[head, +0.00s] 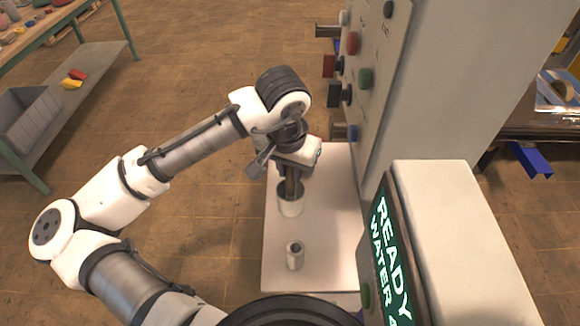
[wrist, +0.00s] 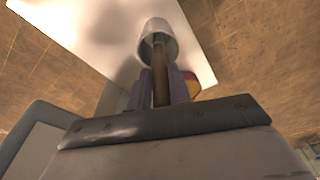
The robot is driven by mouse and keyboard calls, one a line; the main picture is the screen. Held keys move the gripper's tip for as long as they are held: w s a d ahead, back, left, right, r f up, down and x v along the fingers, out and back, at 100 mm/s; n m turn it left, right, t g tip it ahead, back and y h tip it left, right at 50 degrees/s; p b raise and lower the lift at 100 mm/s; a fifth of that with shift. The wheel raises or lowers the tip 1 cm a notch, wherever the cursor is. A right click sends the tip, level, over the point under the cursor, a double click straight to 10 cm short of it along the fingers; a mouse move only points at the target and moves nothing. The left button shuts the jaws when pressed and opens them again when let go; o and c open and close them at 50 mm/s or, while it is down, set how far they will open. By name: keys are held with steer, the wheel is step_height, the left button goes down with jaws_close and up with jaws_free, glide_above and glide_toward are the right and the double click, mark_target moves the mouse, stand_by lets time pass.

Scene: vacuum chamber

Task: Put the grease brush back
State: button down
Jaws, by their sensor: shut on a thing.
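The grease brush shows as a brown handle (head: 290,187), also visible in the wrist view (wrist: 160,80). My gripper (head: 290,172) is shut on it, and its fingers also show in the wrist view (wrist: 160,92). The handle points down at the dark mouth of a white cup (head: 291,208), also in the wrist view (wrist: 158,30). Its lower end appears to be inside the cup's mouth; the bristles are hidden. I cannot tell whether it touches the cup's bottom.
The cup stands on a white shelf (head: 327,235). A smaller white cylinder with a hole (head: 295,256) stands nearer on it. A grey panel with coloured buttons (head: 385,75) rises to the right. A display box (head: 450,240) is at the front right. A green-framed bench (head: 75,100) is at left.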

steer(key=c, duration=1.3)
jaws_free()
steer(key=r, duration=0.4)
steer(key=s+r+b, duration=0.1)
steer(key=r, duration=0.3)
steer(key=s+r, duration=0.1)
steer(key=r, duration=0.2)
steer(key=shift+a+r+b, duration=0.25)
steer(key=shift+r+b, duration=0.15)
